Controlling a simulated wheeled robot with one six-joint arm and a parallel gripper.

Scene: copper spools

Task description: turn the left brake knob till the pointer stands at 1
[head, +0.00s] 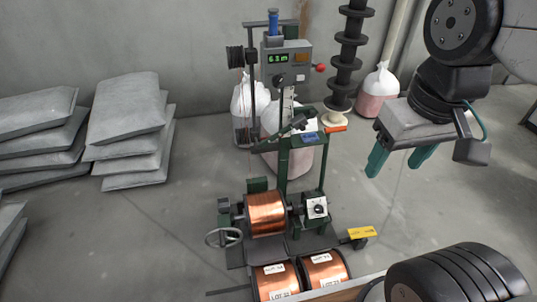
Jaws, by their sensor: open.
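A small dark round knob (317,209) sits on a pale square dial plate just right of the mounted copper spool (266,213). It is the only brake-like dial I can make out on the spool stand; whether it is the left one, I cannot tell. Its pointer and numbers are too small to read. My gripper (398,167) hangs at the upper right, with its two green fingers spread apart and nothing between them. It is above and to the right of the knob, well apart from it.
A grey control box (287,65) with a lit display stands above the winder. A handwheel (224,237) is at lower left, a yellow-handled part (361,232) at right. Two copper spools (325,270) stand in front. Stacked grey sacks (130,125) lie at left. Floor right of the winder is open.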

